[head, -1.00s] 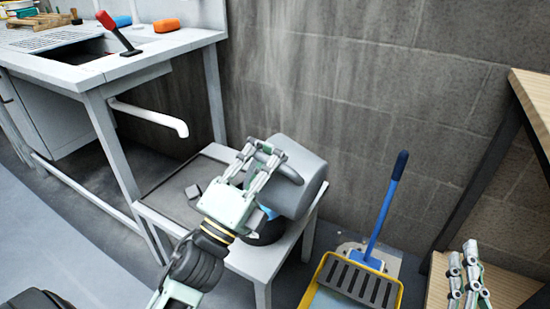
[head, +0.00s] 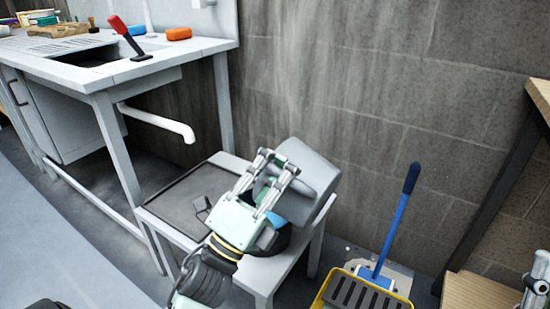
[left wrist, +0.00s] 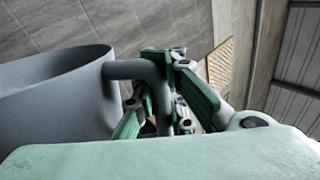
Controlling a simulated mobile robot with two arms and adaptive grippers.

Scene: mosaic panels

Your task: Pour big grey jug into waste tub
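The big grey jug (head: 312,182) is steeply tilted above a low light-grey stand. My left gripper (head: 278,168) is shut on the jug's handle. In the left wrist view the jug (left wrist: 60,105) fills the left side, and its handle (left wrist: 135,69) runs between the fingers of my left gripper (left wrist: 165,100). A dark round tub (head: 268,240), seemingly the waste tub, stands on the stand below the jug. Jug and arm hide most of it, and a bit of blue shows there. Whether anything flows out is hidden. My right gripper (head: 538,288) is cut off at the right edge.
A sink bench (head: 140,68) with a white drain pipe (head: 160,122) is at left. A yellow bin (head: 322,300) and a blue-handled tool (head: 398,225) stand right. A block wall is behind.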

